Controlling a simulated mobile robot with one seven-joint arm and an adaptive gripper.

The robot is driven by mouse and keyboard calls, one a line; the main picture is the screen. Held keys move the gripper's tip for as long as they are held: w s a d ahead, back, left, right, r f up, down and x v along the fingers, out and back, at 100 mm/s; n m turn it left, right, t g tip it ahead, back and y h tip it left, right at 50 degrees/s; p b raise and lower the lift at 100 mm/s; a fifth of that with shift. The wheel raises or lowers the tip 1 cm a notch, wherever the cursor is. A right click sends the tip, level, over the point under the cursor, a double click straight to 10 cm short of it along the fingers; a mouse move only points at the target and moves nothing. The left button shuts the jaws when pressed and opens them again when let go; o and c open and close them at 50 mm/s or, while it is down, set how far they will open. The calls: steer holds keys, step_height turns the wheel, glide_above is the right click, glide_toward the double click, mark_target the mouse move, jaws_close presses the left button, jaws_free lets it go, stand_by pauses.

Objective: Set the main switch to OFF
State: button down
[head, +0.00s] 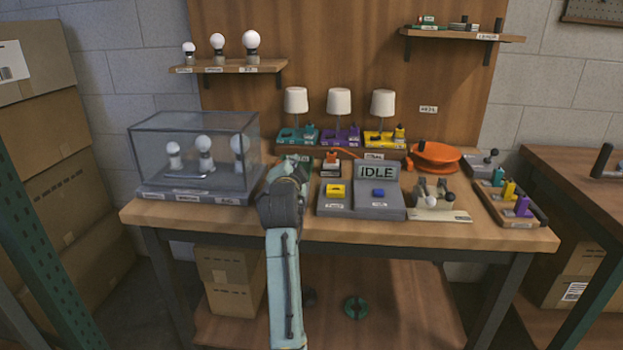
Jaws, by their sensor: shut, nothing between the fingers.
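I cannot read which label marks the main switch. A small block with an orange-red top (331,158) stands behind the grey control box and may be it; its position is not readable. The control box (391,213) bears a yellow part (335,190), a blue button (378,193) and a display (377,172) reading IDLE. My gripper (300,168) is small and partly hidden by my own arm, left of the orange-topped block. It looks shut and empty; I cannot tell whether it touches anything.
A glass case (195,150) with bulbs stands at the left. Three lamps (339,103) stand at the back. An orange reel (435,156), a bulb fixture (436,203), a grey lever box (486,160) and a tray of coloured parts (510,201) fill the right. The front edge is bare.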

mark_target(278, 163)
steer(key=a+n, duration=0.2)
steer(key=n, duration=0.1)
steer(key=shift+a+r+h, duration=0.15)
steer(key=shift+a+h, duration=0.15)
steer(key=shift+a, duration=0.45)
steer(key=shift+r, duration=0.1)
steer(key=shift+d+r+p, duration=0.15)
steer(key=shift+r+p, duration=0.15)
steer(key=shift+p, duration=0.05)
steer(key=s+d+r+b, duration=0.1)
steer(key=s+d+r, duration=0.1)
steer(key=s, duration=0.8)
steer(key=shift+s+r+b, duration=0.3)
steer(key=shift+r, duration=0.3)
